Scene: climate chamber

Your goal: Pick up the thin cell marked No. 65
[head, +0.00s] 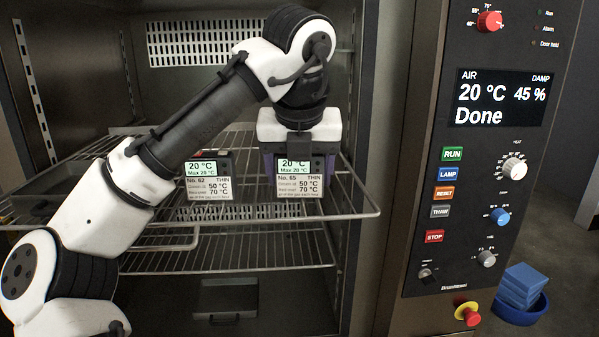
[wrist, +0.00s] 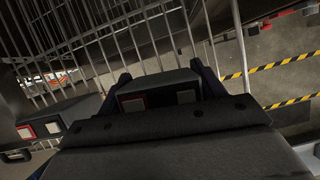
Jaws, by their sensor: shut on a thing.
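The thin cell No. 65 (head: 300,188) is a dark block with a white label and a small screen reading 20 °C, Max 20 °C. It is upright at the wire shelf, at the right of the head view. My gripper (head: 299,165) points down over it, with a dark purple finger at each side, shut on the cell. In the wrist view the cell's dark top (wrist: 162,97) shows between the two fingers. I cannot tell whether its base touches the shelf.
Another thin cell, No. 62 (head: 208,188), stands to the left on the wire shelf (head: 350,207). A lower wire rack (head: 250,258) is empty. The control panel (head: 480,140) reads 20 °C, 45 %, Done. A blue tub (head: 522,312) holding blue blocks is at lower right.

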